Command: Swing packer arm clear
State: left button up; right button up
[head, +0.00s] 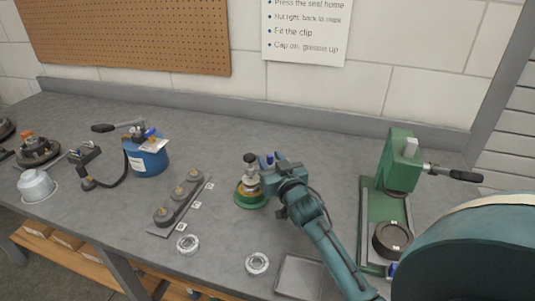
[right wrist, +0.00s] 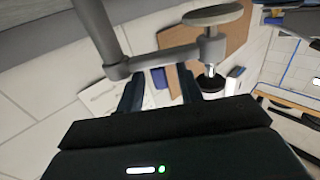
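The packer (head: 251,187) stands mid-bench in the head view, with a green dish, a pale body and a dark knob on top. My right gripper (head: 268,162) is just right of its upper part. In the right wrist view a grey bar (right wrist: 165,57), apparently the packer arm, crosses in front of my right gripper (right wrist: 160,88). It joins a grey post and carries a round disc (right wrist: 213,14) at its other end. The two fingers stand apart; the bar hides their tips, and contact is unclear. My left gripper is not in view.
A green press (head: 402,165) with a black-handled lever stands to the right, a dark ring (head: 392,239) on its base. A blue can (head: 147,158), a plate with grey discs (head: 180,200) and two small rings (head: 188,244) lie left and front. Bare bench lies behind the packer.

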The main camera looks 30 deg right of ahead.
jog(key=shift+w+d, duration=0.15)
jog(key=shift+w, duration=0.55)
jog(key=shift+w+d, duration=0.1)
jog(key=shift+w, duration=0.55)
jog(key=shift+c, duration=0.3)
grip_shut()
